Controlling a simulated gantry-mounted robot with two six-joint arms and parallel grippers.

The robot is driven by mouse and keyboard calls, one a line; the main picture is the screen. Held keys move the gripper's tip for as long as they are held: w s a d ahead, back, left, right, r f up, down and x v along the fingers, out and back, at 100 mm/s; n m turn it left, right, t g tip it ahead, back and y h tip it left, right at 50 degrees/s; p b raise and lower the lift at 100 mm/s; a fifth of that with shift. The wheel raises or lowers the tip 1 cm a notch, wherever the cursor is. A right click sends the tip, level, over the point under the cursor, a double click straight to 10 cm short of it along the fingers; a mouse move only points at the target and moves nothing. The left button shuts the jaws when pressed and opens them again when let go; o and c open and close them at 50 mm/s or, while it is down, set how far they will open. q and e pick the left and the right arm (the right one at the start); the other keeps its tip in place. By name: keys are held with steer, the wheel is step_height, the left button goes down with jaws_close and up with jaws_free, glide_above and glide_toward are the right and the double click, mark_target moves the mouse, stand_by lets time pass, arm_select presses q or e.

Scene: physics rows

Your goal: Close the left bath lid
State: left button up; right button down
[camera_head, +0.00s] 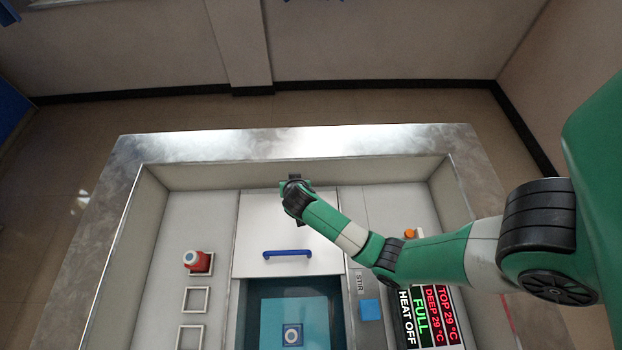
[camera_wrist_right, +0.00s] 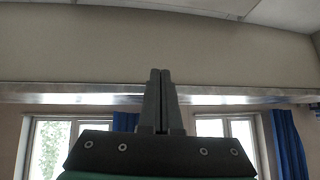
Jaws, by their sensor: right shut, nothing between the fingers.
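The bath lid (camera_head: 262,222) is a white panel with a blue bar handle (camera_head: 287,253) near its front edge, in the head view. In front of it the bath (camera_head: 270,320) shows open, with blue water and a square, ring-marked piece inside. My right gripper (camera_head: 295,179) is over the lid's back edge, behind the handle; its wrist hides part of the lid, and I cannot tell whether it touches. In the right wrist view my right gripper (camera_wrist_right: 160,72) has its two dark fingers together, with nothing between them. My left gripper is out of view.
A metal rim (camera_head: 140,150) surrounds the recessed bench. A red-capped bottle (camera_head: 196,261) stands left of the bath near empty square holders (camera_head: 193,300). On the right are a blue button (camera_head: 370,309), an orange knob (camera_head: 411,233) and a display (camera_head: 428,315). My right arm crosses the right side.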

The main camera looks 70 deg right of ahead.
steer(key=shift+g, duration=0.9)
steer(key=s+f+b, duration=0.1)
steer(key=s+f, duration=0.1)
steer(key=f, duration=0.1)
steer(key=s+d+f, duration=0.1)
steer(key=s+f, duration=0.1)
steer(key=f, duration=0.1)
steer(key=s+d+f+b, duration=0.1)
steer(key=s+f, duration=0.1)
steer(key=f, duration=0.1)
steer(key=shift+f+b, duration=0.3)
steer(key=shift+s+a+m, duration=0.15)
steer(key=shift+a+m, duration=0.1)
steer(key=shift+m, duration=0.05)
steer(key=shift+r, duration=0.1)
steer(key=shift+w+d, duration=0.2)
steer(key=b+x, duration=0.4)
steer(key=x, duration=0.4)
steer(key=shift+w+f+b, duration=0.1)
steer(key=shift+f+b, duration=0.3)
steer(key=shift+w+d+f, duration=0.15)
steer(key=shift+d+f, duration=0.2)
steer(key=shift+d, duration=0.05)
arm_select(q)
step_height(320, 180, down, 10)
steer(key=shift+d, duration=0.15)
